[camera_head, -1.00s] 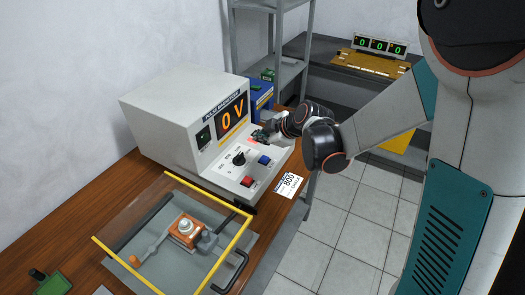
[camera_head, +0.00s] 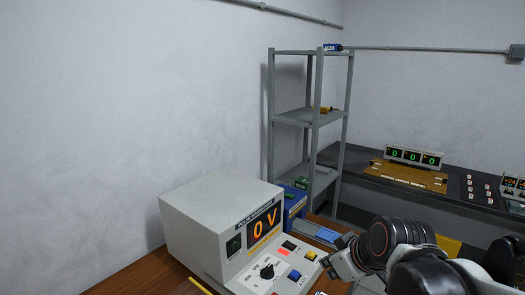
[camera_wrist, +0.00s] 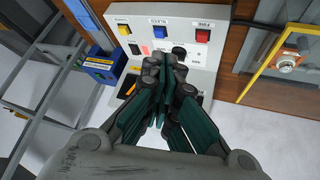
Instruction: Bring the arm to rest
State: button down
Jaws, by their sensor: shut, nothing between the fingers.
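My gripper (camera_wrist: 165,62) is in the wrist view with its fingers together and nothing between them. It lies in front of the control panel of a beige pulse magnetizer (camera_head: 215,215), which reads 0 V. In the head view my arm (camera_head: 385,250) shows at the lower right, with my gripper (camera_head: 345,258) just right of the panel. The panel carries a black knob (camera_head: 267,271), a blue button (camera_head: 294,275) and a yellow button (camera_head: 310,255). In the wrist view I cannot tell whether the fingertips touch the panel.
A grey shelf rack (camera_head: 312,119) stands behind the magnetizer, with a blue bin (camera_wrist: 101,66) beside the machine. A dark bench (camera_head: 457,196) with a three-zero display (camera_head: 414,157) is at the back right. A yellow-framed guard (camera_wrist: 267,66) stands on the wooden table.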

jog(key=s+d+m+h, duration=0.2)
jog(key=s+d+m, duration=0.2)
jog(key=s, duration=0.8)
jog(key=m, duration=0.2)
jog(key=shift+s+d+r+m, duration=0.15)
jog(key=shift+s+r+m, duration=0.05)
jog(key=shift+m, duration=0.1)
dwell(1.0)
